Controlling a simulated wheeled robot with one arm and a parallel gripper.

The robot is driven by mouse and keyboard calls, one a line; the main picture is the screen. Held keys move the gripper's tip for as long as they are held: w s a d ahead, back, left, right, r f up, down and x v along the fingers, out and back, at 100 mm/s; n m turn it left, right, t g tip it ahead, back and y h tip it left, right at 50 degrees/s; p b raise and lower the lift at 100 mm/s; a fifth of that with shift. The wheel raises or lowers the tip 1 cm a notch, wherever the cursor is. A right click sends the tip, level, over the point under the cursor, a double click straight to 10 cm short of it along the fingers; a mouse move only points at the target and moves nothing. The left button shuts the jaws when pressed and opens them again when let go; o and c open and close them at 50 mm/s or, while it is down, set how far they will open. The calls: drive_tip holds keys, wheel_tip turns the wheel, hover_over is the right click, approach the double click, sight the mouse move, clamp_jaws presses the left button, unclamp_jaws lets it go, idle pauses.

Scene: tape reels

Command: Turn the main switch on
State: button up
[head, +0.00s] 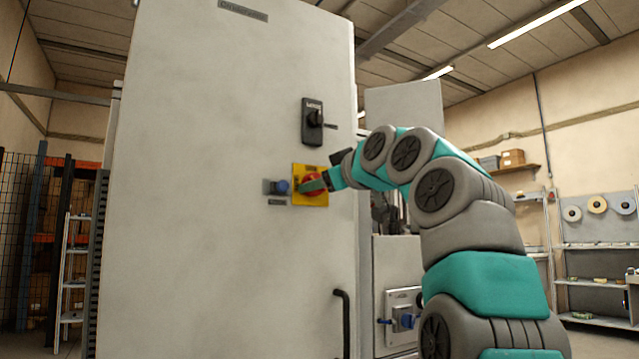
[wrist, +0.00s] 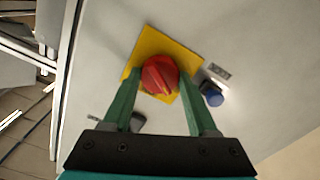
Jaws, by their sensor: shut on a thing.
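The main switch is a red rotary knob (head: 312,179) on a square yellow plate (head: 310,201), on the front of a tall light-grey cabinet (head: 220,120). In the wrist view the red knob (wrist: 160,74) sits between the two green fingers, with the yellow plate (wrist: 150,45) behind it. My gripper (wrist: 160,78) is shut on the red knob, one finger on each side. In the head view my gripper (head: 320,184) reaches the knob from the right, and a green finger covers part of it. The knob's position marks cannot be read.
A blue round knob (head: 281,187) sits just left of the yellow plate; it also shows in the wrist view (wrist: 212,95). A lower unit (head: 402,318) with a blue-handled switch stands at right.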

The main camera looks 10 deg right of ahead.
drive_tip(key=shift+m, duration=0.7)
drive_tip(key=shift+m+p, duration=3.6)
drive_tip(key=shift+m, duration=1.5)
drive_tip(key=o, duration=1.4)
drive_tip(key=shift+s+d, duration=0.1)
drive_tip(key=shift+s, duration=0.05)
